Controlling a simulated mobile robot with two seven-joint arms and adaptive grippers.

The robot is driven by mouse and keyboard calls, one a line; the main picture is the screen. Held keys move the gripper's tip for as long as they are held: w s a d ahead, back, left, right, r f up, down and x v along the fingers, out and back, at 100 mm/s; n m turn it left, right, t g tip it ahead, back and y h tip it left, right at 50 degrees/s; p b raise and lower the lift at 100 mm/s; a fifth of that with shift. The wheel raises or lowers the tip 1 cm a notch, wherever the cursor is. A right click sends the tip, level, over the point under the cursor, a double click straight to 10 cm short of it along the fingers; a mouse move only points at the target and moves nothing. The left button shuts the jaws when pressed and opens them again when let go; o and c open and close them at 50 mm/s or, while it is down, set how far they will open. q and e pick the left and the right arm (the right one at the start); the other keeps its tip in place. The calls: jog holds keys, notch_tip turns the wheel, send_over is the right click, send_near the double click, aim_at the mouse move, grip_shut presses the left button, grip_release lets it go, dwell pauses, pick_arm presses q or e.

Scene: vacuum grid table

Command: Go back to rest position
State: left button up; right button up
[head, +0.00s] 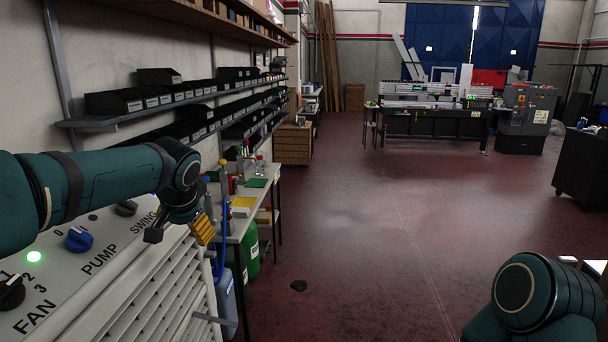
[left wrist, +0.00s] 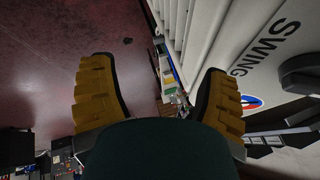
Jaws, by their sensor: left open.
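My left arm comes in from the left in the head view, above a white control panel. My left gripper (head: 181,231) hangs at its end, just in front of the panel's louvred face. In the left wrist view its two yellow ribbed fingers (left wrist: 162,95) are wide apart with nothing between them. My right arm shows only as a teal link at the lower right of the head view; its gripper is out of view.
The white panel (head: 130,285) has PUMP, FAN and SWING labels, a blue knob (head: 79,239) and black knobs. A cluttered workbench (head: 236,222) stands behind the gripper. Shelves with black bins (head: 115,102) line the left wall. The red floor (head: 380,220) in the middle is clear.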

pick_arm(q)
jog(key=s+d+f+g+h, duration=0.15)
jog(key=d+f, duration=0.25)
jog(key=f, duration=0.5)
jog(key=s+d+f+h, duration=0.2)
jog(key=d+f, duration=0.1)
jog(key=f, duration=0.6)
jog(key=s+d+f+g+h, duration=0.15)
jog(key=d+f, duration=0.25)
jog(key=f, duration=0.5)
jog(key=s+d+f+n, duration=0.2)
jog(key=s+f, duration=0.6)
jog(key=s, duration=0.2)
jog(key=s+d+f+n+h, duration=0.1)
jog(key=s+d+f+n, duration=0.2)
jog(key=s+f, duration=0.6)
jog(key=shift+s+f+n+g, duration=0.15)
jog(key=shift+s+n+g, duration=0.2)
jog(key=shift+s, duration=0.75)
jog(key=shift+a, duration=0.1)
